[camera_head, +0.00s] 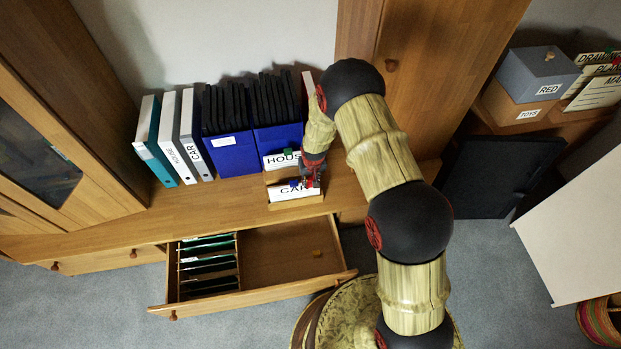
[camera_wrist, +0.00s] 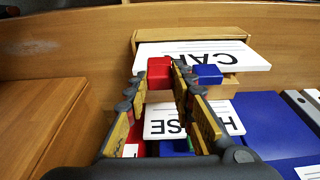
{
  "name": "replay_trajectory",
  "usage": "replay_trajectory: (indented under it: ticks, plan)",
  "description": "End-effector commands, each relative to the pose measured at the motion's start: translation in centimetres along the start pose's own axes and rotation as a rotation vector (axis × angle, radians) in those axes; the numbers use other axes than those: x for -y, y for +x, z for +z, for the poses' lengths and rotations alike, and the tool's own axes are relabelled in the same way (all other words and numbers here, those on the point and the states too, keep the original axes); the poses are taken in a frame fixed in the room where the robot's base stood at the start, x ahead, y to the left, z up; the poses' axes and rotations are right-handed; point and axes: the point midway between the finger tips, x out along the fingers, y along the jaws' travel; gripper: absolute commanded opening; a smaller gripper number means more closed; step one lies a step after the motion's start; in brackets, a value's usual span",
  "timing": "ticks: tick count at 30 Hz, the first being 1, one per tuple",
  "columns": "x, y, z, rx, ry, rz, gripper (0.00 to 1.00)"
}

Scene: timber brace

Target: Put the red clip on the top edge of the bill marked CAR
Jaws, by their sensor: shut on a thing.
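The bill marked CAR (camera_head: 292,202) stands in the front slot of a small wooden holder (camera_head: 296,203) on the cabinet top. It also shows upside down in the wrist view (camera_wrist: 240,57). A blue clip (camera_wrist: 208,74) sits on its top edge. My gripper (camera_wrist: 161,73) is shut on the red clip (camera_wrist: 159,74), which is at the same edge, beside the blue clip. The red clip overlaps the edge in view; I cannot tell whether it grips the bill. In the head view my gripper (camera_head: 311,172) hides part of the holder.
The bill marked HOUSE (camera_head: 281,159) stands behind, with a green clip (camera_head: 288,151). Binders (camera_head: 180,138) and blue file boxes (camera_head: 233,153) stand at the left. An open drawer (camera_head: 285,262) juts out below. A tall cabinet (camera_head: 430,75) rises at the right.

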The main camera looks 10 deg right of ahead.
Motion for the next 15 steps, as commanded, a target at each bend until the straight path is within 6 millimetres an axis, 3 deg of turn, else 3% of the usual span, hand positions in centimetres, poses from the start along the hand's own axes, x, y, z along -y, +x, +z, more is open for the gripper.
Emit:
replay_trajectory:
  ticks: [1,2,12,15]
  plan:
    - [0.0,-0.02,-0.02,0.0,0.0,0.0,0.0]
    - [0.0,-0.02,-0.02,0.0,0.0,0.0,0.25]
    - [0.0,-0.03,-0.02,0.0,0.0,0.0,0.44]
    - [0.0,-0.02,-0.02,0.0,0.0,0.0,0.46]
